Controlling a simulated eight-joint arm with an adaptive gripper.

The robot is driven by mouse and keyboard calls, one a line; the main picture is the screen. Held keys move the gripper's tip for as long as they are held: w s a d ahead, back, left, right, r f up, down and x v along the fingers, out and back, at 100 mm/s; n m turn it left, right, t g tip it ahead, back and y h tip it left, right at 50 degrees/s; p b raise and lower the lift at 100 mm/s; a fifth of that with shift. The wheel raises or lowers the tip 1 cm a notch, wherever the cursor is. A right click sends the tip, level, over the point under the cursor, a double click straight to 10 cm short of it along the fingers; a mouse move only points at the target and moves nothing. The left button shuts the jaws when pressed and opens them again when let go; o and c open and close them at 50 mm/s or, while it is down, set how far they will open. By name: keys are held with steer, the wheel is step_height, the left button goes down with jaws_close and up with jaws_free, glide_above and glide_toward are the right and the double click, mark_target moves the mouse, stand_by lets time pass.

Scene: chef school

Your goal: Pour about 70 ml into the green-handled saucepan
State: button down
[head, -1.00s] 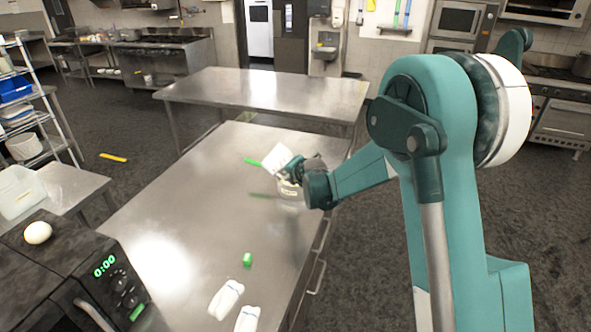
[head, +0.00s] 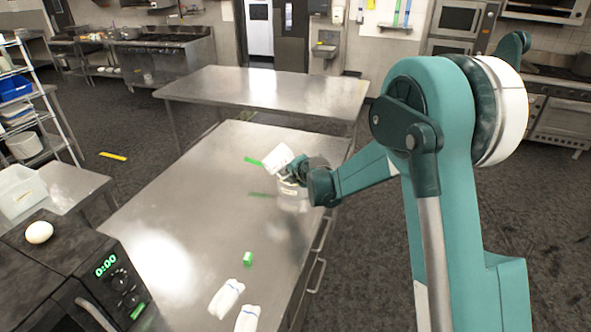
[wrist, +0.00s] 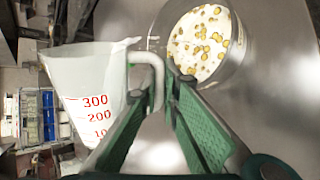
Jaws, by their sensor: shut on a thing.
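My gripper (head: 302,168) (wrist: 158,88) is shut on the handle of a white measuring cup (head: 279,158) (wrist: 88,75) with red marks for 300 and 200. In the head view the cup is tilted, above the saucepan (head: 292,190). The saucepan's green handle (head: 254,161) sticks out to the left. In the wrist view the round metal saucepan (wrist: 240,62) lies to the right of the cup and holds white liquid with many golden round blobs. I cannot make out a stream or the cup's liquid level.
A black oven-like appliance (head: 75,270) with an egg (head: 39,232) on top stands at the lower left. The table's left part is clear.

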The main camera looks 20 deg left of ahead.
steer(key=shift+w+d+f+m+g+y+b, duration=0.2)
steer(key=shift+w+f+m+g+y+b, duration=0.1)
steer(key=shift+g+b, duration=0.1)
stand_by(1.5)
steer(key=shift+a, duration=0.1)
stand_by(0.4)
steer(key=shift+s, duration=0.1)
steer(key=shift+s+a+r+t+p, duration=0.3)
steer(key=shift+s+r+t+p, duration=0.1)
steer(key=shift+s+p, duration=0.1)
steer(key=shift+w+n, duration=0.1)
steer(key=shift+n, duration=0.3)
steer(key=shift+w+d+r+n+t+h+b, duration=0.25)
steer(key=shift+n+t+h+b, duration=0.15)
steer(key=shift+t+h+b, duration=0.35)
steer(key=shift+w+f+b, duration=0.1)
steer(key=shift+f+b, duration=0.05)
steer(key=shift+b, duration=0.3)
steer(key=shift+w+d+t, duration=0.1)
steer(key=shift+t, duration=0.25)
